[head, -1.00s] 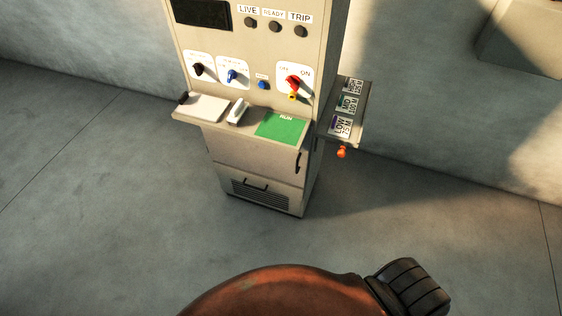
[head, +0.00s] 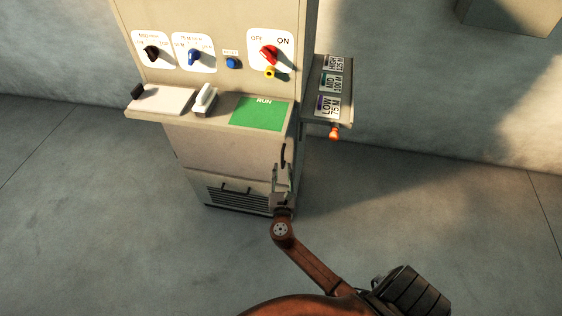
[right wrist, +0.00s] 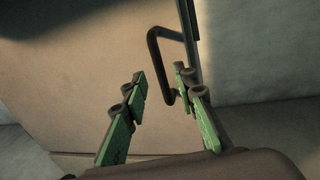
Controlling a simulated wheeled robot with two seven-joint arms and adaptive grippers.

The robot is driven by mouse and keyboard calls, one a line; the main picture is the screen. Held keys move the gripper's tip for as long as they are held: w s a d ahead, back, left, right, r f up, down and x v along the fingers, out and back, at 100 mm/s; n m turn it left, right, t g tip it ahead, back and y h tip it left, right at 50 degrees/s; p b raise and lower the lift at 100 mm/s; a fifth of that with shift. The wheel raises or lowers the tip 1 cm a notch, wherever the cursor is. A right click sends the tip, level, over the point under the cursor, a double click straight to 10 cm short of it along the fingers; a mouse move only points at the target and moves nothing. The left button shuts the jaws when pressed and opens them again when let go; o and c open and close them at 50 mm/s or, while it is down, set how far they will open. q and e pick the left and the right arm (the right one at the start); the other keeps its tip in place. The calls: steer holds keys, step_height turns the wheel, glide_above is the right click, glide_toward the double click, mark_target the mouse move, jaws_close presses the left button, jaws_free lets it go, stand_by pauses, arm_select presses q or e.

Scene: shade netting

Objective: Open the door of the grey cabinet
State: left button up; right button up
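The grey cabinet (head: 215,60) stands against the wall in the head view. Its lower door (head: 230,146) looks shut and carries a dark upright bar handle (head: 283,154) near its right edge. My right gripper (head: 284,170) is just below and in front of that handle. In the right wrist view the gripper's green-padded fingers (right wrist: 162,84) are spread apart. The handle (right wrist: 155,62) shows ahead of them, its lower end near the gap and close to the right finger. Contact cannot be told. My left gripper is not in view.
A ledge with a green RUN panel (head: 260,113) juts out above the door. A side shelf (head: 325,97) with cards and an orange knob (head: 334,134) sticks out at the right. The floor around is clear.

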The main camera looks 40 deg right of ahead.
mark_target(282, 161)
steer(key=shift+b+x, duration=0.5)
steer(key=shift+x, duration=2.25)
steer(key=shift+f, duration=0.1)
steer(key=shift+c, duration=0.4)
jaws_close()
